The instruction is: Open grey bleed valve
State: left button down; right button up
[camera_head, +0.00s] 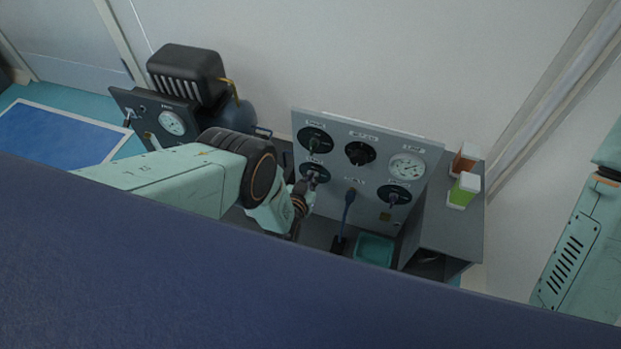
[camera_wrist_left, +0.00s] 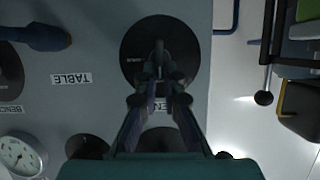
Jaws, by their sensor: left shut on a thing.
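A grey upright panel (camera_head: 340,205) carries several black round dials with handles and a gauge (camera_head: 407,165). My left gripper (camera_head: 311,180) reaches the lower left dial of this panel. In the left wrist view the gripper (camera_wrist_left: 160,82) is shut on a small dark grey handle (camera_wrist_left: 159,52) at the middle of a black disc (camera_wrist_left: 135,50). The fingers hide part of the handle and most of the label beside the disc, so I cannot read its full name. The handle's angle is hard to tell. My right gripper is out of view.
A blue lever (camera_head: 348,196) stands on the panel front. A teal tray (camera_head: 374,250) lies below. A green-and-white bottle (camera_head: 464,190) and an orange one (camera_head: 465,158) stand at right. A compressor (camera_head: 188,72) with its own gauge panel stands at left.

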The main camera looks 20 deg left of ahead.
pick_arm(q)
jog(key=shift+d, duration=0.1)
jog(key=shift+d+f+m+y+b, duration=0.15)
jog(key=shift+m+y+b, duration=0.1)
jog(key=shift+m+y, duration=0.4)
jog(key=shift+d+m+y+b, duration=0.2)
jog(key=shift+m+y+b, duration=0.15)
jog(key=shift+m, duration=0.45)
jog(key=shift+d+f+m+y+b, duration=0.1)
jog(key=shift+d+m+y+b, duration=0.1)
jog(key=shift+m+y, duration=0.5)
jog(key=c, duration=1.5)
grip_release()
jog(key=shift+o, duration=0.2)
jog(key=v, duration=0.7)
jog(key=shift+s, duration=0.3)
